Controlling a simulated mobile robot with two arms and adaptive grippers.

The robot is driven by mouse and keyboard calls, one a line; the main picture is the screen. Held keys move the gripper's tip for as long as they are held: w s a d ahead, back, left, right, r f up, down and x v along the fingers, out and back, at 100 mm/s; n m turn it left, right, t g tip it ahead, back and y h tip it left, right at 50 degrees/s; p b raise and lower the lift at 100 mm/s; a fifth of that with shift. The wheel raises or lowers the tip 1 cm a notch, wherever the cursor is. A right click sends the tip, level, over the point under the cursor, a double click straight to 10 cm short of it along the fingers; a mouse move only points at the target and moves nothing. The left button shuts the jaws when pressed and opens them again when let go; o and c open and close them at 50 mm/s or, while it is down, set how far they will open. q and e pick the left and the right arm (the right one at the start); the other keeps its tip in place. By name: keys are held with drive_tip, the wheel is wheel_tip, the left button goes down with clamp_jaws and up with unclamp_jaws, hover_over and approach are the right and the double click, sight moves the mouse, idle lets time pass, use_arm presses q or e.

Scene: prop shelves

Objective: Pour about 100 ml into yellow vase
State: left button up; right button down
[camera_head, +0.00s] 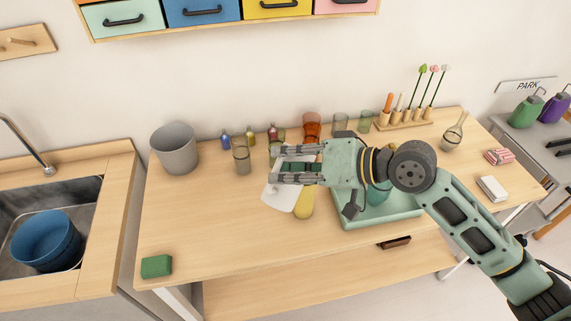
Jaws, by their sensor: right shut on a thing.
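My right gripper (278,166) reaches in from the right, over the middle of the wooden table. A yellow vase (304,204) stands just below the gripper in the picture, beside the white object. Its upper part is hidden by the gripper and the white object. Whether the white object touches the vase cannot be told. My left gripper is not in view.
A teal tray (399,213) lies right of the vase, partly behind my arm. Glasses (242,160), small bottles and an orange tumbler (312,126) stand along the back. A grey bin (174,149) is at left, a green sponge (156,266) at front left.

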drive_tip(key=shift+w+d+m+g+y+p, duration=0.3)
drive_tip(key=shift+w+m+g+p, duration=0.1)
drive_tip(key=shift+w+m+p, duration=0.25)
idle(4.7)
drive_tip(key=shift+p, duration=0.35)
idle(2.3)
